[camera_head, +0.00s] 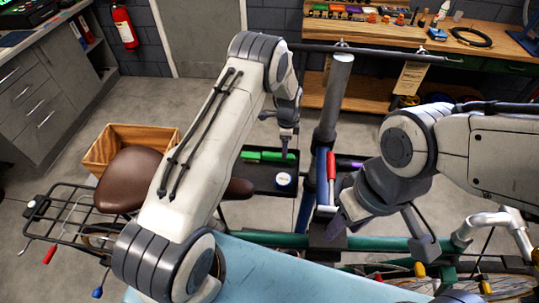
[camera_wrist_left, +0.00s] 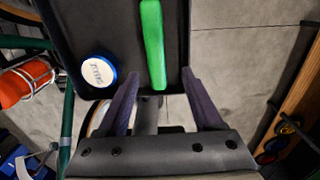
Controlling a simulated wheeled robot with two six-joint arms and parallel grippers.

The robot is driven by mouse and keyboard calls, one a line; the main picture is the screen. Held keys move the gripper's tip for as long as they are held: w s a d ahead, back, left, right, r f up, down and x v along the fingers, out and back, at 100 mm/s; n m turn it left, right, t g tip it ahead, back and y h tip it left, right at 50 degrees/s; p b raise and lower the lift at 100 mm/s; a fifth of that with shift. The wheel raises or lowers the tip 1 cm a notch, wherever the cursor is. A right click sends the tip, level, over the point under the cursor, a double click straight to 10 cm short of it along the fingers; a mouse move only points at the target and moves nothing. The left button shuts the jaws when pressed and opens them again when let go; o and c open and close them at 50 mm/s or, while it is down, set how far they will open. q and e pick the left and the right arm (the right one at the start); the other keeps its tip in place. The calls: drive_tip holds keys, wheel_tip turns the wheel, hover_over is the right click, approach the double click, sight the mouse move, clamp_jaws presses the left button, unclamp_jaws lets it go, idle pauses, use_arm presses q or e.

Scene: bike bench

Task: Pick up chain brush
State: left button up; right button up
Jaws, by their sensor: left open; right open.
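No brush bristles show clearly, so I cannot tell for sure which thing is the chain brush. A long green object (camera_head: 277,157) lies in a dark tray (camera_head: 262,182); it also shows in the left wrist view (camera_wrist_left: 152,40). My left gripper (camera_head: 288,141) is above the tray. In the left wrist view its open fingers (camera_wrist_left: 160,74) point towards the green object, with nothing between them. The object's near end lies just past the fingertips, between their lines. My right gripper (camera_head: 347,212) is open near the stand, with no held thing visible.
A round white and blue tin (camera_head: 284,180) lies in the tray, left of the green object in the wrist view (camera_wrist_left: 99,70). A grey stand post (camera_head: 334,100) rises right of the tray. A brown saddle (camera_head: 138,180) and wooden crate (camera_head: 128,138) are at left.

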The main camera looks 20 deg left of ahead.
use_arm(q)
drive_tip(key=f+p, duration=0.2)
drive_tip(key=f, duration=0.2)
drive_tip(key=shift+s+p, duration=0.25)
drive_tip(key=shift+p, duration=0.15)
drive_tip(key=shift+f, duration=0.5)
clamp_jaws()
